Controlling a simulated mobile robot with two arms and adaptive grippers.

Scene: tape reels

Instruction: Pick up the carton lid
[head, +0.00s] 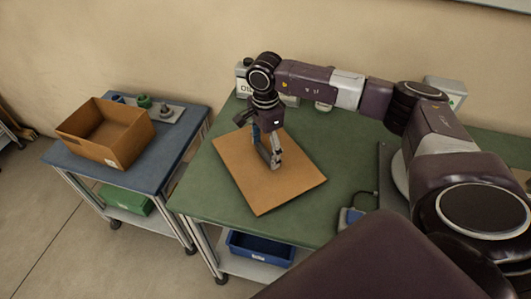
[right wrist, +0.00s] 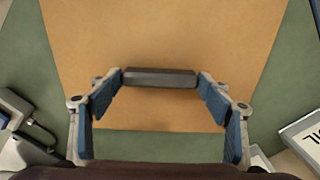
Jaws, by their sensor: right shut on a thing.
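The carton lid (head: 247,180) is a flat brown panel over the green table, its left corner near the table's left edge. I cannot tell whether it rests on the table or is slightly raised. A dark bar handle (right wrist: 160,84) sits on the lid in the right wrist view. My right gripper (head: 275,160) points down at the lid's middle. In the right wrist view its blue-padded fingers are shut on the handle's two ends. In the head view the gripper hides the handle. My left gripper is not in view.
Small grey devices stand at the green table's (head: 205,190) back. A blue bin (head: 262,247) sits below. A gap separates cart and table.

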